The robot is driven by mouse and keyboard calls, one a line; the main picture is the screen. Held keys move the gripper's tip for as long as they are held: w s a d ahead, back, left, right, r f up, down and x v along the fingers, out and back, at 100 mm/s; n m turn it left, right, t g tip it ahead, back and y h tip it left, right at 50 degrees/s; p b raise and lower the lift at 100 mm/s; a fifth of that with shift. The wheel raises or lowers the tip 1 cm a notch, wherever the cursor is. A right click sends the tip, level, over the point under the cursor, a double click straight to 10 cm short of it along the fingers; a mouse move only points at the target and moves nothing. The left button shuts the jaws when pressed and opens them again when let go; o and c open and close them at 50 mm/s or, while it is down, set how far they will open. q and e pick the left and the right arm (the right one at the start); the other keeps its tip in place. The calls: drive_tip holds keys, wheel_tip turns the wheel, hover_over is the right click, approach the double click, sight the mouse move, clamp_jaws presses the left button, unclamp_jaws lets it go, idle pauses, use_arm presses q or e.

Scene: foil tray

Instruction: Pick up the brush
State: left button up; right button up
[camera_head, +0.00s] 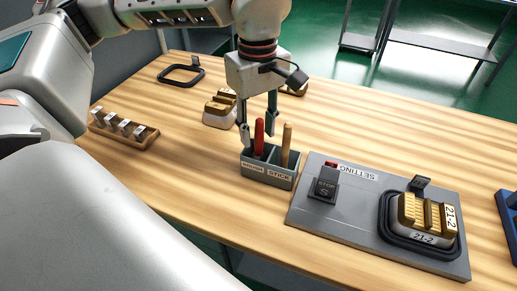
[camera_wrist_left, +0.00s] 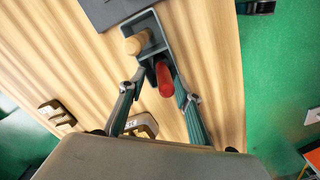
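The brush (camera_head: 259,136) has a red handle and stands upright in the left compartment, labelled BRUSH, of a grey-green holder (camera_head: 267,174). In the left wrist view the red handle (camera_wrist_left: 165,80) lies between the fingers. Its lower end is hidden in the holder. My left gripper (camera_head: 257,128) points down over the holder, its fingers apart on either side of the handle. The left wrist view shows the fingers (camera_wrist_left: 160,88) spread, with no clear contact with the handle. My right gripper is not in view.
A wooden stick (camera_head: 287,145) stands in the right compartment, labelled STICK, close to the brush. A grey SETTING board (camera_head: 345,222) with a stop button and a foil tray mould lies to the right. A wooden rack (camera_head: 123,131) stands left. Blocks (camera_head: 219,111) sit behind the gripper.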

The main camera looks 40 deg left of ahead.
use_arm(q)
wheel_tip(320, 180, down, 2)
drive_tip(key=shift+f, duration=0.1)
clamp_jaws()
drive_tip(key=shift+r, duration=0.2)
